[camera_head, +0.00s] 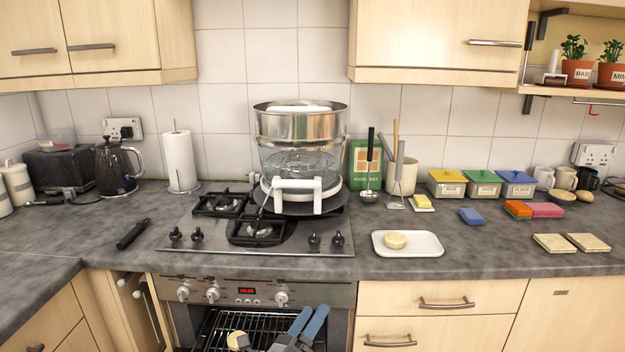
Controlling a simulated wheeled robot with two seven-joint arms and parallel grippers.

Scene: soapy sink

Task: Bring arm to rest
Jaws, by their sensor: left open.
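My left gripper (311,317) shows at the bottom middle of the head view, in front of the oven. Its two blue fingers are spread a little and point up and to the right. I see nothing between them. The rest of my left arm is mostly below the frame. My right gripper is not in view.
The oven (255,292) stands open behind my gripper, with a wire rack inside and a small pale round item (238,341) near it. A large steel and glass pot (300,130) stands on the hob. A white tray (408,252) holds a pale round item.

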